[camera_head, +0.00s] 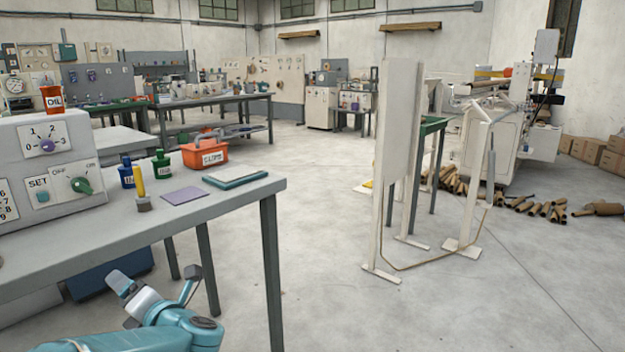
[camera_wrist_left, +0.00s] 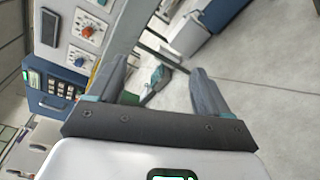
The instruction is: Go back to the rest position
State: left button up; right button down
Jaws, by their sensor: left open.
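My left arm comes in at the bottom left of the head view, beside and below the edge of the grey workbench (camera_head: 262,187). My left gripper (camera_wrist_left: 158,88) shows in the left wrist view with its two fingers apart and nothing between them. My right gripper is in neither view.
On the bench are a control box (camera_head: 45,165), an orange clips bin (camera_head: 205,152), a purple pad (camera_head: 184,195), a brush (camera_head: 141,190) and small bottles. A white panel stand (camera_head: 397,130) is to the right. Cardboard tubes (camera_head: 545,208) lie on the floor. The middle floor is clear.

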pick_arm(q)
jog(key=s+d+f+m+h, duration=0.2)
jog(key=f+m+h, duration=0.35)
jog(key=f, duration=0.95)
jog(key=s+d+f+m+h, duration=0.25)
jog(key=f+m, duration=0.55)
jog(key=f, duration=0.7)
jog(key=s+d+f+m+g+h, duration=0.4)
jog(key=s+d+f+m+h, duration=0.3)
jog(key=s+f, duration=0.45)
jog(key=s+d+f+m+g+h, duration=0.25)
jog(key=s+d+m+g, duration=0.25)
jog(key=s+d+m, duration=0.55)
notch_tip(320, 180, up, 31)
jog(key=s+a+p, duration=0.1)
jog(key=s+p, duration=0.1)
jog(key=p, duration=2.8)
jog(key=shift+m+g, duration=0.3)
jog(key=shift+s, duration=0.1)
